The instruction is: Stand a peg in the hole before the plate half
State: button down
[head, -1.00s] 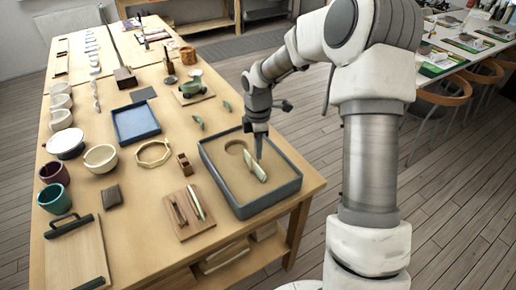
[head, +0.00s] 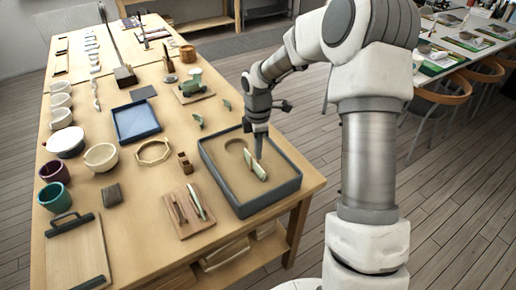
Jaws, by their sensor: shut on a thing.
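A pale green plate half (head: 256,169) stands on edge in the sand-coloured bed of a grey-rimmed tray (head: 268,205) at the table's right side. My gripper (head: 258,157) points down over the tray, right at the plate half's upper end. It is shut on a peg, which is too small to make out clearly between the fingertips. I cannot tell whether the peg touches the bed. The hole before the plate half is too small or hidden to see. A round recess (head: 235,147) shows in the bed left of my gripper.
A wooden board with slim tools (head: 188,211) lies left of the tray. A blue tray (head: 136,122), bowls (head: 101,157) and cups (head: 54,197) stand farther left.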

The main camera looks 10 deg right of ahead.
jog(key=shift+f+b, duration=0.35)
jog(key=shift+f, duration=0.35)
dwell(0.9)
jog(key=shift+r, duration=0.15)
jog(key=shift+r+p, duration=2.25)
jog(key=shift+r, duration=0.25)
jog(key=shift+f+b, duration=0.9)
jog(key=shift+f, duration=0.55)
jog(key=shift+f+b, duration=0.3)
jog(key=shift+f, duration=0.85)
dwell(1.0)
